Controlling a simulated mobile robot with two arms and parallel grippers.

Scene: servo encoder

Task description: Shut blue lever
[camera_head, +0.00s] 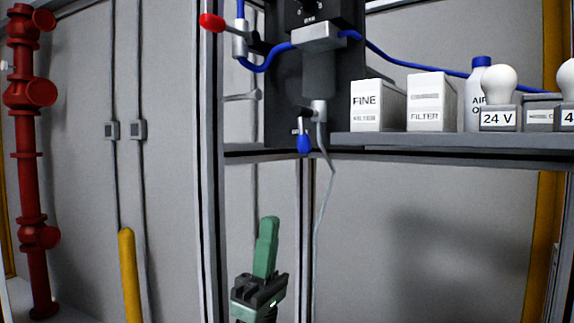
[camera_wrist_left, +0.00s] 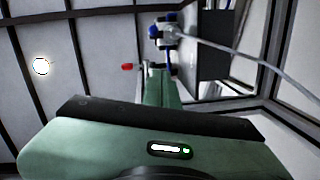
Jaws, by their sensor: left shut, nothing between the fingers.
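The blue lever (camera_head: 304,143) hangs pointing down from a small valve under the grey filter body (camera_head: 318,72), near the shelf's left end in the head view. A small blue part (camera_wrist_left: 153,31) shows in the left wrist view beside a pale fitting; I cannot tell for certain that it is the lever. My left gripper (camera_head: 269,222) has green fingers that are shut and empty, pointing up. It is below and a little left of the blue lever, apart from it in the picture. My right gripper is not in view.
A red-tipped lever (camera_head: 212,22) sits on the blue air line at upper left. The shelf (camera_head: 450,140) holds white boxes, a bottle and bulbs right of the lever. A grey hose (camera_head: 325,190) hangs down beside it. A frame post (camera_head: 212,200) stands left of the gripper.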

